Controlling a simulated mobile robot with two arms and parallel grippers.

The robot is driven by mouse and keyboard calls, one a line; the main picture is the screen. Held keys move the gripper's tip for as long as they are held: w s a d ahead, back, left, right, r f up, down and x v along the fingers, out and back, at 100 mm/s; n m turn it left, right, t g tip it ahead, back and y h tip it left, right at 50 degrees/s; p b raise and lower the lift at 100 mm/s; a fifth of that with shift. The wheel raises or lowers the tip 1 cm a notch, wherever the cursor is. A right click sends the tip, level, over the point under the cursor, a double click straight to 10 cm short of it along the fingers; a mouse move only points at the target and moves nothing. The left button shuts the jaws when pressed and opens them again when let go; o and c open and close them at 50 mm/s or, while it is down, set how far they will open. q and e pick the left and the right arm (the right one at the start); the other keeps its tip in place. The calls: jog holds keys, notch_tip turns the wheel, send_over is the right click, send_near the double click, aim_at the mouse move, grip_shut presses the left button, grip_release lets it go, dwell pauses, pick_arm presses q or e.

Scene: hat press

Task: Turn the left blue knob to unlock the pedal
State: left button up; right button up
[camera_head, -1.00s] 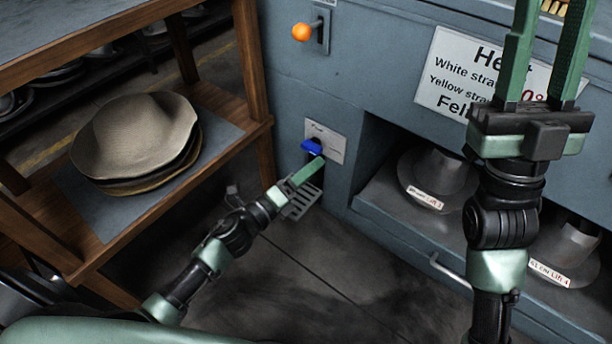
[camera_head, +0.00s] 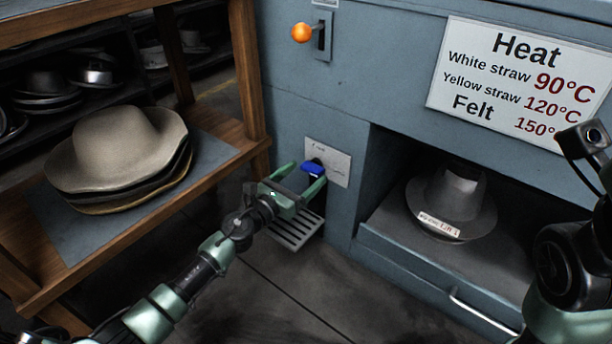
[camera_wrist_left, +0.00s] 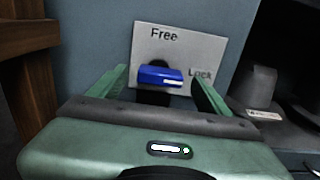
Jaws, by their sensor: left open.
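The blue knob (camera_head: 313,169) sits on a pale plate (camera_head: 340,165) on the press front. In the left wrist view the knob (camera_wrist_left: 160,76) lies roughly level, its white mark at the right end, towards the word "Lock"; "Free" is printed above it. My left gripper (camera_head: 304,177) is open, with its fingers to either side of the knob. In the left wrist view the left gripper (camera_wrist_left: 158,84) shows gaps between both fingers and the knob. A slotted metal pedal (camera_head: 296,232) is below, partly behind my left gripper. My right gripper is out of the picture.
An orange ball lever (camera_head: 302,33) is above the knob. A wooden shelf (camera_head: 215,158) with stacked hats (camera_head: 118,150) stands close on the left. An open bay with a grey hat form (camera_head: 446,200) and a drawer handle (camera_head: 484,311) are on the right.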

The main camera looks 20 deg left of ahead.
pick_arm(q)
jog(key=shift+w+d, duration=0.2)
jog(key=shift+w, duration=0.35)
jog(key=shift+c, duration=0.4)
jog(key=c, duration=1.3)
